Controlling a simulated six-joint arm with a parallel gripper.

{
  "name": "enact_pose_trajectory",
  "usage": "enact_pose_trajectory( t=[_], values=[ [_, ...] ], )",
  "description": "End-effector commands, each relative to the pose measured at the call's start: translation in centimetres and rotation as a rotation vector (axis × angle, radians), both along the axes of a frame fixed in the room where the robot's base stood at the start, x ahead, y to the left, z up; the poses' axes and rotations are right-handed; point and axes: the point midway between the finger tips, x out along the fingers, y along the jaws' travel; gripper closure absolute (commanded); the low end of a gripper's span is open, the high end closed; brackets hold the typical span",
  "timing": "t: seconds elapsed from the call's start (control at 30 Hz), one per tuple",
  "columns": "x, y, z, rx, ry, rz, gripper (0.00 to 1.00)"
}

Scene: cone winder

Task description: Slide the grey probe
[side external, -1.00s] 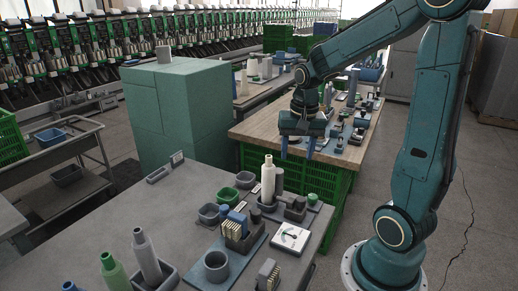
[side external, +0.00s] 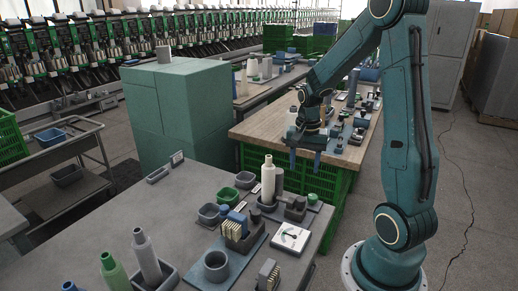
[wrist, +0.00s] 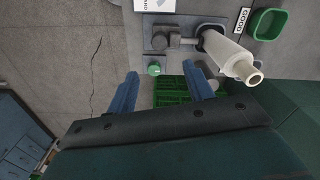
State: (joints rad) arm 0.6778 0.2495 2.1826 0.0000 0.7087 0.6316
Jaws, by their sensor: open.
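What looks like the grey probe (wrist: 175,40) is a short dark-grey rod with a thicker block on a grey plate, at the top of the wrist view. It points towards a pale cone (wrist: 228,55). A green knob (wrist: 154,69) stands at the plate's near edge. In the side view the cone (side external: 268,182) stands upright on the front bench, with small grey parts beside it; the probe is hard to single out there. My gripper (wrist: 160,70) is open and empty, its blue fingers apart. In the side view my gripper (side external: 305,160) hangs beyond the bench's far edge, apart from these parts.
The grey front bench (side external: 110,225) carries a white dial card (side external: 291,238), a grey cup (side external: 216,265), a green cup (side external: 245,180) and several cones at left. A wooden table (side external: 260,129) with small parts stands behind. Green crates (side external: 339,190) sit below it.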

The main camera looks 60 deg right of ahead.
Motion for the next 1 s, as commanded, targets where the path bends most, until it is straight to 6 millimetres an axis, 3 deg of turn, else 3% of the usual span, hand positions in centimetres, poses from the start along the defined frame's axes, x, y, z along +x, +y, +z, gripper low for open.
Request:
enact_pose_trajectory(
  t=[0.7, 1.0],
  values=[
    [-0.1, 0.1, -9.3, 0.003, 0.004, 0.001, 0.48],
    [0.0, 0.1, -11.6, 0.002, 0.001, 0.002, 0.48]
  ],
)
